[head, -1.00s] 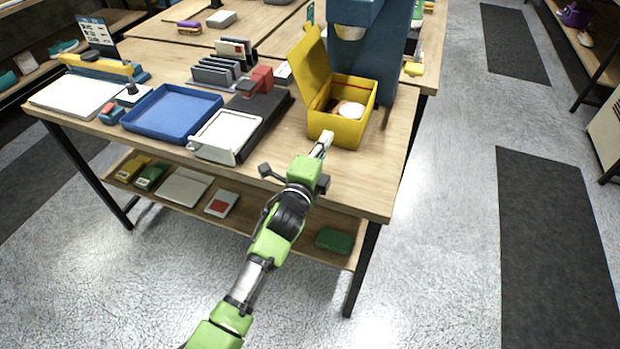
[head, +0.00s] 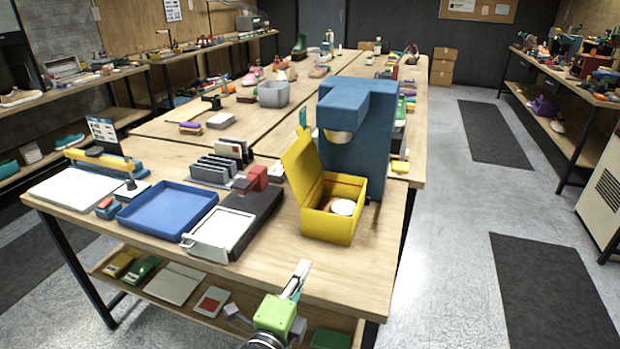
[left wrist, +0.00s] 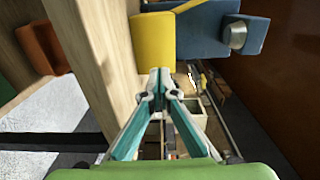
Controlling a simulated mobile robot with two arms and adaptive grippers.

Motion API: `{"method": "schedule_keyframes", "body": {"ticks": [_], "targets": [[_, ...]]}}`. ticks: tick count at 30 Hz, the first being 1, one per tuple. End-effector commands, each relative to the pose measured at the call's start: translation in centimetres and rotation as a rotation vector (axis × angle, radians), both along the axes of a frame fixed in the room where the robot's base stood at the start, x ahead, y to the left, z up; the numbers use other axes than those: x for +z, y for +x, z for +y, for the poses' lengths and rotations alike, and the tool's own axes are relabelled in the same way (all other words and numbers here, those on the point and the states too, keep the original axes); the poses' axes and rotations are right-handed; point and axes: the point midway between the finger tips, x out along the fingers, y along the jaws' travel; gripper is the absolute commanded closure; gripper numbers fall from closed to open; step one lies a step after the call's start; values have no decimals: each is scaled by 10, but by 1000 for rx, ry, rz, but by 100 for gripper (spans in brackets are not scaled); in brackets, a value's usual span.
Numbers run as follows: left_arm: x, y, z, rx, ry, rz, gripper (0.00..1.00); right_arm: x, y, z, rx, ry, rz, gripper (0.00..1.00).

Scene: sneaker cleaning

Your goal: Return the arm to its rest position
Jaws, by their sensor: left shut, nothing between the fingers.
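My left gripper (head: 297,279) shows at the bottom of the head view, in front of the table's near edge. Its fingers are shut with nothing between them. In the left wrist view the two teal fingers meet at their tips (left wrist: 160,78). My right gripper is not in view. The yellow box (head: 326,226) stands on the table (head: 345,277) with its lid raised and a round white thing (head: 343,207) inside. The gripper is apart from the box, on its near side. The box also shows beyond the fingertips in the left wrist view (left wrist: 152,40).
A blue machine (head: 357,110) stands behind the yellow box. A blue tray (head: 167,208) and a black-and-white device (head: 222,232) lie to the left. A lower shelf (head: 170,300) holds several flat items.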

Motion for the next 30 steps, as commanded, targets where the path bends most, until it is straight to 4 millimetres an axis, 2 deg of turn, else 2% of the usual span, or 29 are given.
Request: {"method": "schedule_keyframes", "body": {"ticks": [4,8,11,12,15,21,30], "targets": [[-18,-8,24,65,-92,113,100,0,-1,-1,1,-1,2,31],[-57,-35,69,211,-290,342,100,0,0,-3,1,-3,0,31],[-91,-72,104,359,-473,548,100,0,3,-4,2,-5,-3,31],[-104,-91,117,421,-545,628,100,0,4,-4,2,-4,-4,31],[-130,-137,140,571,-701,803,100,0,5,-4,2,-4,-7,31],[-154,-215,163,806,-894,1031,100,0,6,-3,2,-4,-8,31],[-161,-308,178,1086,-1050,1246,100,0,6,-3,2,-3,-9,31]]}}
